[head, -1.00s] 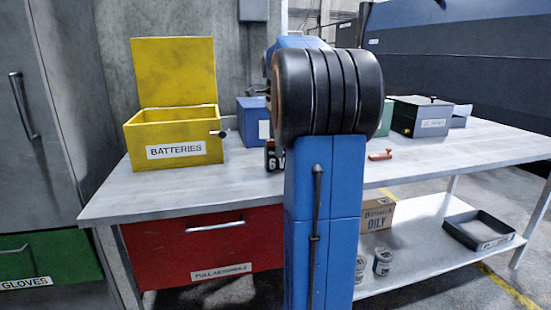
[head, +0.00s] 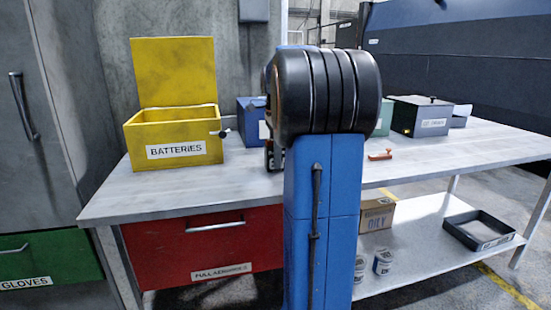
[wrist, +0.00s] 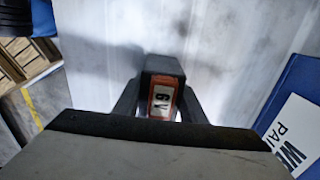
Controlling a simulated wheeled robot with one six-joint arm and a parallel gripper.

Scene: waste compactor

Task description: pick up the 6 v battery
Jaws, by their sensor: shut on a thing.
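The 6 V battery (wrist: 162,98) is a dark block with an orange-edged white label, seen in the wrist view. My gripper (wrist: 160,88) has one finger on each side of it and is shut on it. The bench top lies around and behind it in that view; I cannot tell whether the battery touches the bench. In the head view my arm hides most of the battery and gripper; only a small dark part shows left of the arm.
A yellow open-lidded box labelled BATTERIES (head: 175,151) stands on the bench (head: 150,193) at left. A blue box (head: 251,118) stands behind my arm, and a dark lidded box (head: 421,118) at right. A small orange-red item (head: 380,155) lies on the bench. The front left of the bench is clear.

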